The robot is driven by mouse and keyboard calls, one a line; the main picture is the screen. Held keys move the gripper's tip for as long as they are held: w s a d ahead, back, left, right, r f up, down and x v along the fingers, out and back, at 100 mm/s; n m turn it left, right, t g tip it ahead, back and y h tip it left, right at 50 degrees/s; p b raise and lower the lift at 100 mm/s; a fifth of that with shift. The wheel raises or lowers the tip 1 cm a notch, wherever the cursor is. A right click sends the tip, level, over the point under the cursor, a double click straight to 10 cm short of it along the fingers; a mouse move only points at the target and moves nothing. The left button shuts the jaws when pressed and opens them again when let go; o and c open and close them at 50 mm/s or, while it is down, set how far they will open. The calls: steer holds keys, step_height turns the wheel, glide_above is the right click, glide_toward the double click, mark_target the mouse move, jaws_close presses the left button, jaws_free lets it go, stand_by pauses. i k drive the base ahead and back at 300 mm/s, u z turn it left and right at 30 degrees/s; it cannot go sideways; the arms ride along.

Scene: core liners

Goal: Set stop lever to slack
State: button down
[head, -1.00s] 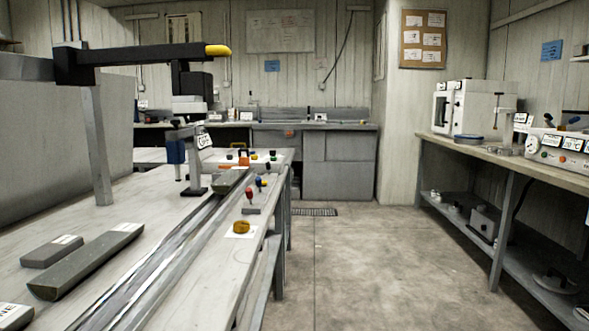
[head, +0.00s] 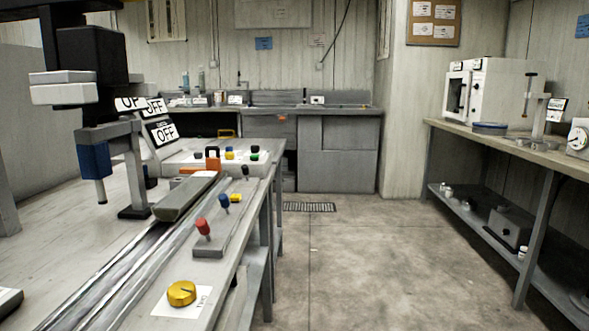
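On the bench at left, a grey strip carries three small levers: a red-topped one (head: 203,229) nearest, a blue-topped one (head: 224,203) behind it and a dark-topped one (head: 245,173) farthest. The nearer two lean to different sides. I cannot read any label that marks one of them as the stop lever or shows a slack position. A yellow knob (head: 181,293) sits on a white labelled plate at the near end. My gripper is not in view.
A long rail (head: 112,277) with a grey core liner (head: 186,197) runs along the bench. A dark machine head (head: 92,62) stands over it. The floor (head: 350,260) at right is clear up to another bench.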

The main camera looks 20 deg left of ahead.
mark_target(245, 168)
steer(key=u, duration=0.1)
steer(key=i, duration=0.8)
steer(key=u, duration=0.85)
steer(key=i, duration=0.5)
steer(key=u, duration=0.4)
